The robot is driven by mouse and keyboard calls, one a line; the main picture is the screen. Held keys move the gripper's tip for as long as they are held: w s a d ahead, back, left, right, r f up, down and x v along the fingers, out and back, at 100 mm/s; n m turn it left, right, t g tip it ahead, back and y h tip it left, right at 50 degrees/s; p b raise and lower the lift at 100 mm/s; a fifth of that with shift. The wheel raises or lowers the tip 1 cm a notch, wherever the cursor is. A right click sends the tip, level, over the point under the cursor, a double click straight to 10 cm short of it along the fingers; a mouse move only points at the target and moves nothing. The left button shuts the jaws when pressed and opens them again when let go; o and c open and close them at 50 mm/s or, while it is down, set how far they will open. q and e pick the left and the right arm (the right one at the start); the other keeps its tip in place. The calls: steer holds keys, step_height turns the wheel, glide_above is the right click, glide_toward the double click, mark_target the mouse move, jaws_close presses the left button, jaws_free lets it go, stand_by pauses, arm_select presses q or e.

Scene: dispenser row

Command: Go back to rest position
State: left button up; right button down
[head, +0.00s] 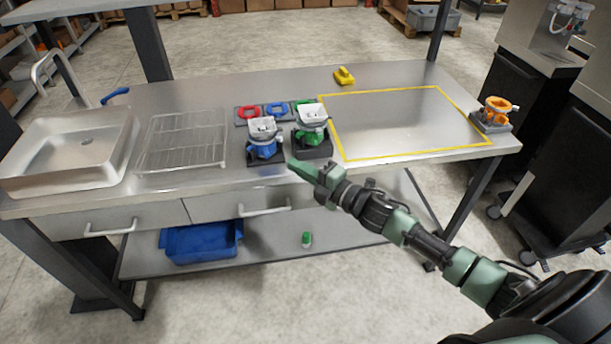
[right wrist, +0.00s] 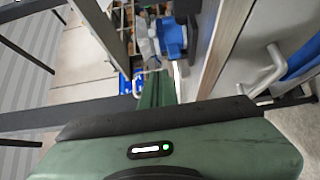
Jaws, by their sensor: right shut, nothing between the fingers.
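My right gripper (head: 296,165) is shut and empty at the table's front edge, just in front of the green dispenser (head: 312,132). Its green fingers (right wrist: 157,90) also show closed together in the right wrist view. The green dispenser stands upright on a dark base. The blue dispenser (head: 264,140) stands to its left on a similar base. An orange dispenser (head: 495,112) stands on a grey base at the right end of the table. My left gripper is not in view.
The steel table (head: 200,92) also bears a sink (head: 112,165), a wire rack (head: 183,140), red and blue rings (head: 247,113) and a yellow object (head: 344,76). The yellow-outlined area (head: 395,120) is clear. Below are drawer handles (head: 264,210), a blue bin (head: 200,243) and a small green-topped item (head: 306,239).

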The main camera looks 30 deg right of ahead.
steer(key=s+d+f+m+g+h, duration=0.2)
steer(key=s+f+m, duration=0.3)
steer(key=f, duration=0.7)
steer(key=s+d+f+m+g+h, duration=0.25)
steer(key=s+f, duration=0.35)
steer(key=f, duration=0.6)
steer(key=s+d+f+m+g+h, duration=0.25)
steer(key=s+f+m, duration=0.3)
steer(key=f, duration=0.65)
steer(key=s+a+f+m+g, duration=0.2)
steer(key=s+f, duration=0.4)
steer(key=s, duration=0.6)
steer(key=s+a+f+m+g, duration=0.3)
steer(key=s+f, duration=0.3)
steer(key=s, duration=0.6)
steer(key=s+a+f+m+g, duration=0.2)
steer(key=s+a+f, duration=0.3)
steer(key=s, duration=0.8)
step_height(320, 180, down, 2)
steer(key=shift+g+h, duration=0.3)
steer(key=shift+g, duration=0.4)
